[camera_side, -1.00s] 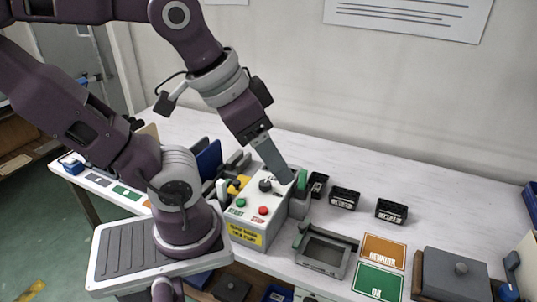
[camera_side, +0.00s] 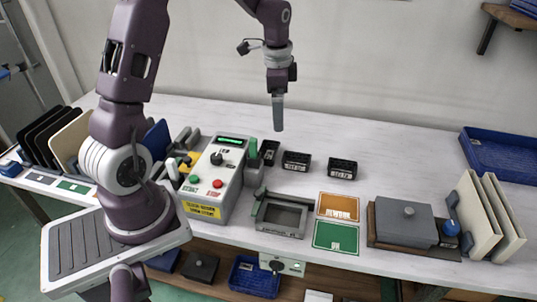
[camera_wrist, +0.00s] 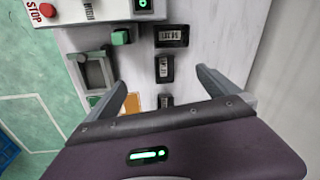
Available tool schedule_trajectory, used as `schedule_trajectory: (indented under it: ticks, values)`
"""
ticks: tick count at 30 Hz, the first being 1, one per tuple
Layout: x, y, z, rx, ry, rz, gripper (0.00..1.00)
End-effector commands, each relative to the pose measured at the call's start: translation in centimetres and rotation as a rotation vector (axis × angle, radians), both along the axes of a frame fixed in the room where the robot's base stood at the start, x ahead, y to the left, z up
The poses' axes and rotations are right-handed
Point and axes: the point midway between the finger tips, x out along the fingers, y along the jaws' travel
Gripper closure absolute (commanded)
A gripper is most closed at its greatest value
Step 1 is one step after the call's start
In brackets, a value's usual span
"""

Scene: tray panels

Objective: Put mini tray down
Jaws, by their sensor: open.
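Three small black trays with white labels, the likely mini trays, stand apart on the white table: a left one (camera_side: 268,153), a middle one (camera_side: 296,162) and a right one (camera_side: 342,168). In the wrist view they form a column: top (camera_wrist: 171,36), middle (camera_wrist: 164,68), bottom (camera_wrist: 165,101). My gripper (camera_side: 278,128) points down in the air above the left and middle trays. In the wrist view my gripper (camera_wrist: 160,85) has its fingers wide apart, with nothing held between them.
A control box (camera_side: 215,178) with buttons stands left of the trays. A grey framed fixture (camera_side: 283,216), an orange card (camera_side: 338,206) and a green card (camera_side: 336,237) lie in front. A grey lidded block (camera_side: 403,222), upright panels (camera_side: 480,215) and a blue bin (camera_side: 497,155) are right.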

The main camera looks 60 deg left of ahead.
Motion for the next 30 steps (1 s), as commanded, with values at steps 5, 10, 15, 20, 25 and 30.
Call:
schedule_trajectory:
  ticks: [5,10,15,20,25,30]
  values:
    - [1.5,5.9,-10.0,-0.049,0.093,-0.142,0.00]
    - [1.5,7.3,-13.4,-0.065,0.112,-0.191,0.00]
    - [1.3,7.2,-15.9,-0.066,0.114,-0.193,0.00]
    - [1.2,7.2,-19.0,-0.065,0.113,-0.191,0.00]
    - [1.3,7.2,-20.0,-0.064,0.111,-0.190,0.00]
    - [1.3,7.2,-19.9,-0.064,0.111,-0.190,0.08]
